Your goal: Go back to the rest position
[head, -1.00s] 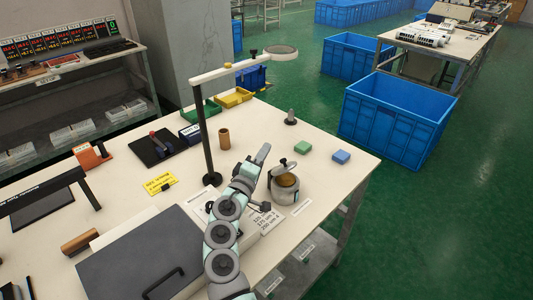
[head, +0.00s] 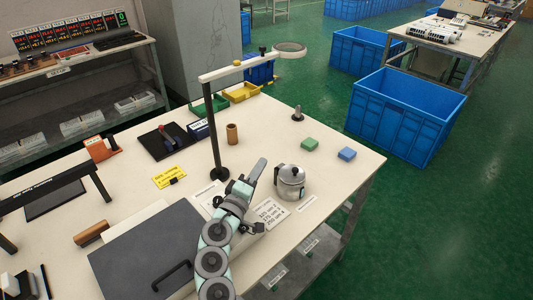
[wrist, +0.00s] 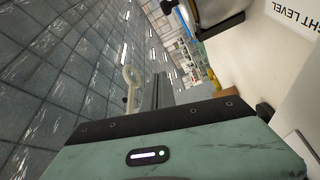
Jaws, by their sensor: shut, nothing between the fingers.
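My gripper (head: 259,168) is at the end of my teal and grey arm, over the worktable (head: 330,185) in the head view. It is shut and empty, just left of a small metal pot (head: 289,184) and apart from it. The pot stands upright with its lid down. In the wrist view, my teal wrist housing fills the bottom and part of the grey gripper shows at the top; the fingertips are not clear there.
A black lamp stand (head: 216,145) with a ring head rises left of my gripper. A grey flat case (head: 145,250) lies at the front left. A green block (head: 309,144) and a blue block (head: 346,154) lie at the right. A blue crate (head: 405,115) stands on the floor beyond.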

